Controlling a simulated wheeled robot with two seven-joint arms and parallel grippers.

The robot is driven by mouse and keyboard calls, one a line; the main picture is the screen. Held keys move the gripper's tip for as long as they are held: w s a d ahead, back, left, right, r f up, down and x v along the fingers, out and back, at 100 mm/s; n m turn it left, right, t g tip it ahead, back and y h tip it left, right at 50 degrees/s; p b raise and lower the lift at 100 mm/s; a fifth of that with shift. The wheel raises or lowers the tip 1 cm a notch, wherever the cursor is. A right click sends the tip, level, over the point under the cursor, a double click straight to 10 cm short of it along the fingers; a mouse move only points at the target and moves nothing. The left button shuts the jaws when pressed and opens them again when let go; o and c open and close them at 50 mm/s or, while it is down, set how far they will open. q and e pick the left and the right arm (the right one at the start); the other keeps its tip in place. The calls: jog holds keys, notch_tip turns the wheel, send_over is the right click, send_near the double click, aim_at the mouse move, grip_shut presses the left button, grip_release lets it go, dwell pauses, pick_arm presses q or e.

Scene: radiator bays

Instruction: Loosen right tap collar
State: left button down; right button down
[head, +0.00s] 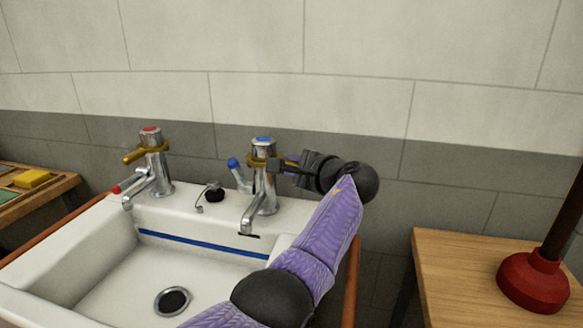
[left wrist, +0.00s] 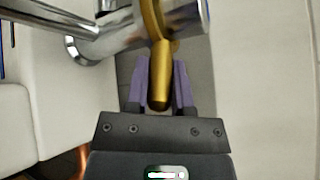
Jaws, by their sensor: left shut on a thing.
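The right tap (head: 264,185) is chrome with a blue cap and a blue-tipped lever (head: 235,168) pointing left. A brass collar (head: 256,161) sits around its upper body. My left gripper (head: 281,164) reaches the collar from the right. In the left wrist view, the brass collar handle (left wrist: 160,78) lies between the fingers of my left gripper (left wrist: 160,92), which are shut on it. The gripper hides part of the collar in the head view. My right gripper is not in view.
The left tap (head: 156,170) has a red cap and its own brass collar (head: 138,155). Both taps stand on a white sink (head: 60,248). A wooden table (head: 455,265) with a red plunger (head: 532,282) is at right. A bench with a yellow block (head: 32,178) is at left.

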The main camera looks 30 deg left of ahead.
pick_arm(q)
jog(key=shift+c, duration=2.4)
grip_release()
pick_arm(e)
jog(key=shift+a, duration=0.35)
pick_arm(q)
jog(key=p+v, duration=0.4)
jog(key=v, duration=0.5)
jog(key=shift+d+p, duration=0.3)
jog(key=shift+d, duration=0.1)
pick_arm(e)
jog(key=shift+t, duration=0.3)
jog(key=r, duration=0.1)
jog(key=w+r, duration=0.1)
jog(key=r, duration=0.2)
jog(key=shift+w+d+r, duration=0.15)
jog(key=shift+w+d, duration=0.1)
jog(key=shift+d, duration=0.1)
pick_arm(q)
jog(key=shift+s, duration=0.15)
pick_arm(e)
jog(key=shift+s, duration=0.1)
